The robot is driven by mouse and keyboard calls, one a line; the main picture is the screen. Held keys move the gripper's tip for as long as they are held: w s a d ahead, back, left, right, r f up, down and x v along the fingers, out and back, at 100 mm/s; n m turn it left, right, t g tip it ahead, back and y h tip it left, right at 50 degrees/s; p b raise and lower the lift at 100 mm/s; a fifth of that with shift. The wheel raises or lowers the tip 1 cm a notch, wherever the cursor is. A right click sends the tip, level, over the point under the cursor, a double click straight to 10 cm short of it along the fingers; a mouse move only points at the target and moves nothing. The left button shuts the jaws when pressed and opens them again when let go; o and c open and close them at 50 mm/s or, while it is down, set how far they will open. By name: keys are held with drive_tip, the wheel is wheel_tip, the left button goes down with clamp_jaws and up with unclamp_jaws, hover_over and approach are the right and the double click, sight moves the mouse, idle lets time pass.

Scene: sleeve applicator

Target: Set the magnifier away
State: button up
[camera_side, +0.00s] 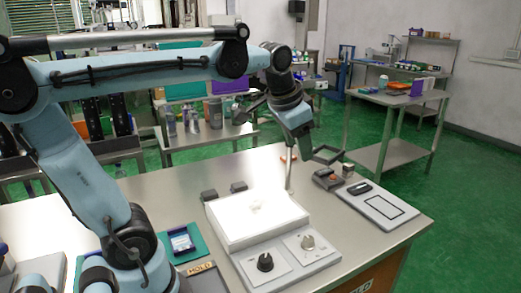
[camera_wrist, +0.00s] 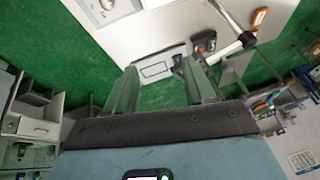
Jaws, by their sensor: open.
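My gripper (camera_side: 327,155) is open and empty, above the far right part of the bench. In the wrist view its two fingers (camera_wrist: 160,67) stand apart with nothing between them. No magnifier shows a clear lens. A small black piece (camera_side: 360,188) lies on a white board with a black rectangle outline (camera_side: 385,211); in the wrist view the piece (camera_wrist: 178,62) sits by the right finger. I cannot tell whether it is the magnifier. A thin upright rod (camera_side: 290,172) stands behind the light box; its dark-and-white top (camera_wrist: 236,46) shows in the wrist view.
A grey-and-orange device (camera_side: 327,179) stands beside the white board. A green mat with a blue item (camera_side: 182,242) lies left. The bench's right edge is close.

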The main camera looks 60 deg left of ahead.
drive_tip(key=s+d+f+t, duration=0.1)
drive_tip(key=s+d+f, duration=0.2)
drive_tip(key=f, duration=0.2)
drive_tip(key=s+d+f+n+t+h, duration=0.1)
drive_tip(key=s+d+f, duration=0.2)
drive_tip(key=f, duration=0.1)
drive_tip(key=shift+s+f, duration=0.2)
drive_tip(key=shift+f, duration=0.2)
drive_tip(key=shift+f+t, duration=0.1)
drive_tip(key=shift+t, duration=0.2)
